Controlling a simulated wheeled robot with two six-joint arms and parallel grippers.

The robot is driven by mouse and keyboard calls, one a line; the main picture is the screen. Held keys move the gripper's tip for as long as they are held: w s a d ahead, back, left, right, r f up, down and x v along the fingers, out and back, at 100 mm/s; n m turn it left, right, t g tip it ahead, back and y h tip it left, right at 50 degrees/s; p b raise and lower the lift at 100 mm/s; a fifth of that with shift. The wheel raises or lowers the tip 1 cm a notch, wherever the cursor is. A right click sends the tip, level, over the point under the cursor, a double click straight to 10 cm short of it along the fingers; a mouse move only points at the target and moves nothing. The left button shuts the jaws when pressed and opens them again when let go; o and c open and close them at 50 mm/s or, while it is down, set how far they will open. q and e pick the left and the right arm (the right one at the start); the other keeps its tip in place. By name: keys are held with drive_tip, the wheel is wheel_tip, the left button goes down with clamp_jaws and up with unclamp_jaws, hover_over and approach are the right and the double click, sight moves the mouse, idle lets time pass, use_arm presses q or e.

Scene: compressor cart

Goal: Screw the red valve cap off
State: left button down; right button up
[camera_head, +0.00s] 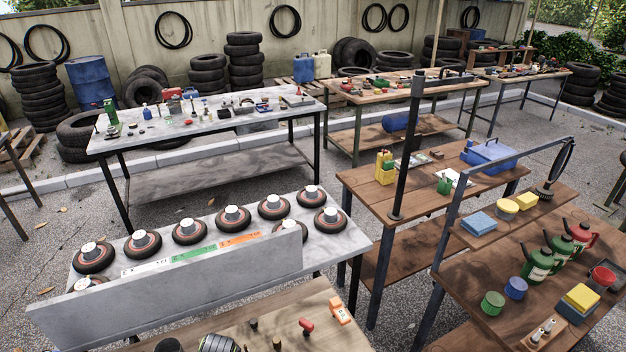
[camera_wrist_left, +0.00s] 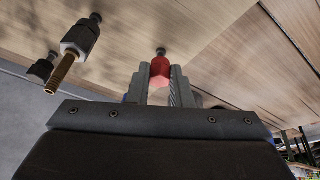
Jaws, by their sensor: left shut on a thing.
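In the left wrist view, my left gripper (camera_wrist_left: 160,78) is shut on the red valve cap (camera_wrist_left: 160,70), with one finger on each side of it. A small dark knob (camera_wrist_left: 161,51) shows just beyond the cap. To the left is a valve (camera_wrist_left: 78,40) with a dark and pale body and a bare brass thread (camera_wrist_left: 60,73). A dark stem (camera_wrist_left: 41,68) is beside it. The head view does not clearly show either gripper. A small red piece (camera_head: 306,326) lies on the front wooden table there; I cannot tell whether it is the same cap.
The front wooden table (camera_head: 262,302) also carries small black pegs (camera_head: 254,323) and an orange device (camera_head: 340,310). Behind it, a grey bench (camera_head: 345,243) holds several small wheels. A wooden table (camera_head: 455,275) with green cans (camera_head: 538,266) stands to the right.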

use_arm(q)
drive_tip(key=shift+s+f, duration=0.15)
drive_tip(key=shift+s, duration=0.1)
drive_tip(key=shift+w+a+r, duration=0.1)
drive_tip(key=shift+r, duration=1.15)
drive_tip(key=shift+w+r, duration=0.1)
drive_tip(key=shift+r, duration=0.5)
drive_tip(key=shift+a+r, duration=0.15)
drive_tip(key=shift+r, duration=1.15)
drive_tip(key=shift+r, duration=2.5)
